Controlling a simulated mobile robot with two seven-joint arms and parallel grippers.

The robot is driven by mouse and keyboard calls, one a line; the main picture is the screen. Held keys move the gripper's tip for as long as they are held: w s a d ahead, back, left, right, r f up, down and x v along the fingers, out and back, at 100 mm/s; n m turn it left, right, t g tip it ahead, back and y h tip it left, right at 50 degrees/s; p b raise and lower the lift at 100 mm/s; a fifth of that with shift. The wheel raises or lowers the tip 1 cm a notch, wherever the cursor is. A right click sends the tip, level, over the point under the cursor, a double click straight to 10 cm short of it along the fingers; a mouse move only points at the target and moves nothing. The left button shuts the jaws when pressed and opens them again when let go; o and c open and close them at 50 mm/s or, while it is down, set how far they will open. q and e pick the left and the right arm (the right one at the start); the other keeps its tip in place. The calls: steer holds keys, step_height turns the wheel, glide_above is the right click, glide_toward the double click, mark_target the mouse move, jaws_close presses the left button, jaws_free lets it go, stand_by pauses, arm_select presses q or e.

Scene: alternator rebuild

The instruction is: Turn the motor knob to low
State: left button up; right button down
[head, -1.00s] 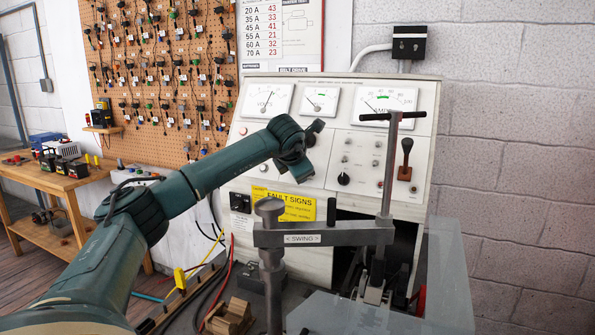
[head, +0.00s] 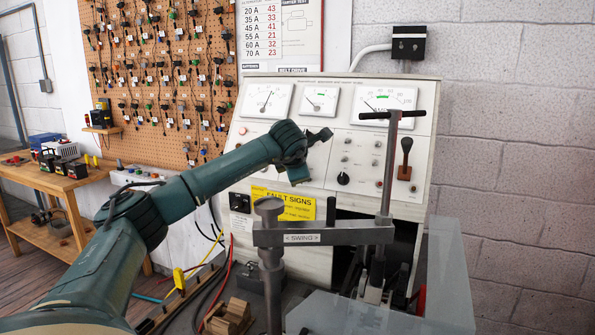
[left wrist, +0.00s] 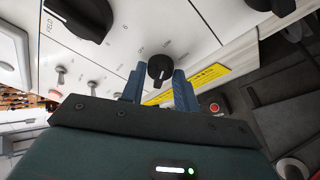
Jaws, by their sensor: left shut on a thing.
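My left gripper (left wrist: 158,84) is shut on a small black knob (left wrist: 160,66) on the white panel in the left wrist view, with one blue finger on each side. A larger black knob (left wrist: 82,14) marked FIELD is at the upper left of the wrist view. My right gripper is not in view.
Toggle switches (left wrist: 92,86) are beside the held knob. A grey SWING arm (head: 320,234) and a tall T-handle (head: 390,165) stand in front of the panel. A black lever (head: 405,158) is at right.

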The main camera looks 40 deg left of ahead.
arm_select(q)
steer(key=o, duration=1)
steer(key=shift+c, duration=0.2)
steer(key=shift+s, duration=0.1)
steer(key=b+v, duration=0.2)
steer(key=v, duration=1.1)
steer(key=shift+b, duration=0.4)
steer(key=shift+d, duration=0.1)
